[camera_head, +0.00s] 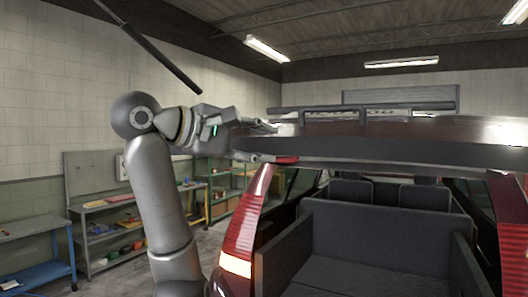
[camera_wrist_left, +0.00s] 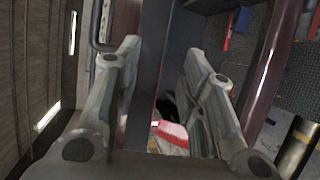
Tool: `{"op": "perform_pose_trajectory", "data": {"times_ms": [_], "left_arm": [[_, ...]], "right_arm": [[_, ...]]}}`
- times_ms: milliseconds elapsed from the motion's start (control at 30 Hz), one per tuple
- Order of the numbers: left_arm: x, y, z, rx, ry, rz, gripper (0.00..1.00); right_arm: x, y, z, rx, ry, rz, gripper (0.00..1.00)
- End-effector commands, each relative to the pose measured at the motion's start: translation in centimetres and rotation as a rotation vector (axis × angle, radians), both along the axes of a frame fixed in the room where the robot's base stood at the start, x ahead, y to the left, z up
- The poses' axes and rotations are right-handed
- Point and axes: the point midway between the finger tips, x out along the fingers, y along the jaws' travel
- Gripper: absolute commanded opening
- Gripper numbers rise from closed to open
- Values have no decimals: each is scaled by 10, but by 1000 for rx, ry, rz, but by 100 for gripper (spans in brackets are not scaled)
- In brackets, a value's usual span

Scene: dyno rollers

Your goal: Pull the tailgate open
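The dark red car's tailgate (camera_head: 400,147) is raised and lies about level above the open cargo area in the head view. My left gripper (camera_head: 264,143) is at the tailgate's left edge, one finger above it and one below. In the left wrist view, the dark edge of the tailgate (camera_wrist_left: 152,65) runs between the two fingers of my left gripper (camera_wrist_left: 162,62). The fingers are spread, with a gap showing beside the edge; any light contact is hard to tell. My right gripper is not in view.
The open cargo area (camera_head: 345,245) and rear seats show below the tailgate. A red tail light (camera_head: 243,222) is near my left arm. A shelf unit (camera_head: 100,225) and a blue-legged bench (camera_head: 38,240) stand along the left wall, with some floor between them and the car.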

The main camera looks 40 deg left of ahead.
Motion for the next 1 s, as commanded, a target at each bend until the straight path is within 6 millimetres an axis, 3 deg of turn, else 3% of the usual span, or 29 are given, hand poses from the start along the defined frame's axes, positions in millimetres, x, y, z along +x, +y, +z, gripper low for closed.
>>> {"op": "perform_pose_trajectory", "data": {"times_ms": [567, 867, 1000], "left_arm": [[-3, 1, 5, -1, 0, -1, 37], [-3, 1, 4, 1, -1, 0, 0], [9, -7, 1, 69, -27, 2, 0]], "right_arm": [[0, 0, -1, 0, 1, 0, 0], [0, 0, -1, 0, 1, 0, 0], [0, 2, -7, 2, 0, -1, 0]]}}
